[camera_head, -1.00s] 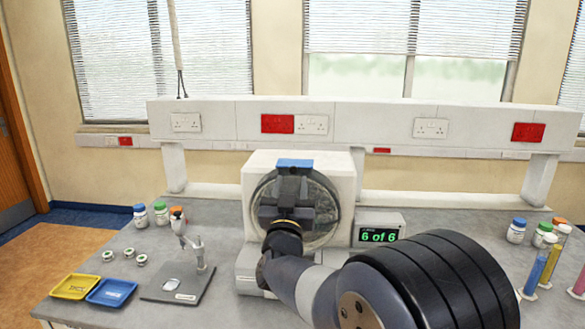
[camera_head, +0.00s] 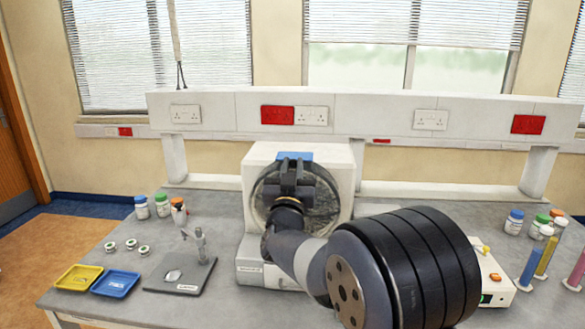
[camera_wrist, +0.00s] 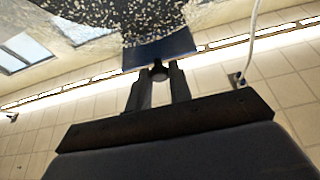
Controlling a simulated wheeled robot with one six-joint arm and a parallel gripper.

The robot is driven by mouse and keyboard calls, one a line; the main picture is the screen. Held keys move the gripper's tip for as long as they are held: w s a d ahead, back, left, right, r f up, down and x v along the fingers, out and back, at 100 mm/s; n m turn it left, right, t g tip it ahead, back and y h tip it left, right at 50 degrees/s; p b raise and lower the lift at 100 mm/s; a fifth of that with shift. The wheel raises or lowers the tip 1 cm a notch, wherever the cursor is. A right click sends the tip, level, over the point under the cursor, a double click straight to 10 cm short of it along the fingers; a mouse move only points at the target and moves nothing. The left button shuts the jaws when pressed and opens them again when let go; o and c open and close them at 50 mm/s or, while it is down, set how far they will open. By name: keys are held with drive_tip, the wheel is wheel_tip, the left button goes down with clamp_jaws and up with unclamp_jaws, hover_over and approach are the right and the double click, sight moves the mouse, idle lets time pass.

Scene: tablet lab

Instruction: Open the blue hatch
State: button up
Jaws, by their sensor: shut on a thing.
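The blue hatch (camera_head: 307,157) is a small blue plate at the top of the round drum on a white machine (camera_head: 259,152).
A balance-like stand (camera_head: 186,275), yellow tray (camera_head: 78,277) and blue tray (camera_head: 115,284) lie left of the machine. Several capped jars and coloured cylinders stand at right. A white box (camera_head: 497,275) shows beyond my arm. A shelf rail (camera_head: 372,117) runs behind.

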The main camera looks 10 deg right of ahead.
clamp_jaws()
drive_tip(key=shift+s+a+f+b, duration=0.15)
drive_tip(key=shift+s+b, duration=0.25)
drive_tip(key=shift+b, duration=0.15)
drive_tip(key=s+b, duration=0.1)
drive_tip(key=s, duration=0.1)
drive_tip(key=s+a+b, duration=0.1)
drive_tip(key=s, duration=0.1)
drive_tip(key=shift+s+a, duration=0.1)
drive_tip(key=shift+a, duration=0.05)
drive_tip(key=o, duration=0.7)
unclamp_jaws()
